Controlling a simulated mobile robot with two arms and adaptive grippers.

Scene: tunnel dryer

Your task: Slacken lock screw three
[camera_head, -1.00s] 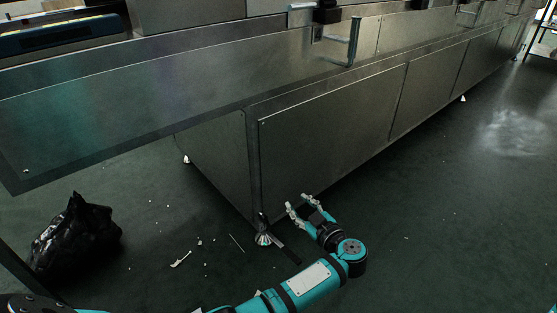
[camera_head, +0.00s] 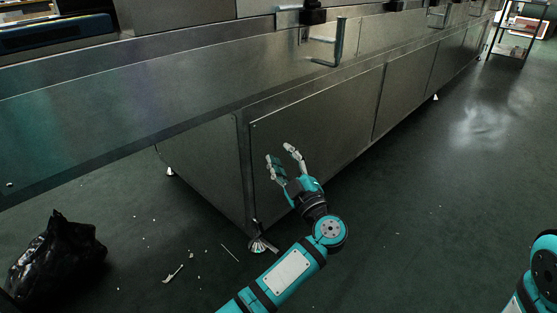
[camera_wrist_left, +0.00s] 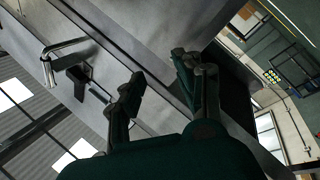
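I cannot make out which fastener is lock screw three. A small bright screw-like dot (camera_head: 254,125) sits at the upper left corner of the large lower side panel (camera_head: 320,128) of the steel dryer. My left gripper (camera_head: 279,153) is in front of this panel, fingers pointing up, spread apart and empty. It is to the right of and below the dot. In the left wrist view its two fingers (camera_wrist_left: 157,66) are also apart with nothing between them. Part of my right arm shows at the lower right of the head view; its gripper is out of frame.
A bent bar handle (camera_head: 338,45) juts from the dryer's upper side; a handle (camera_wrist_left: 66,46) also shows in the left wrist view. The dryer stands on a foot (camera_head: 262,245). A black bag (camera_head: 58,258) and white scraps lie on the floor.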

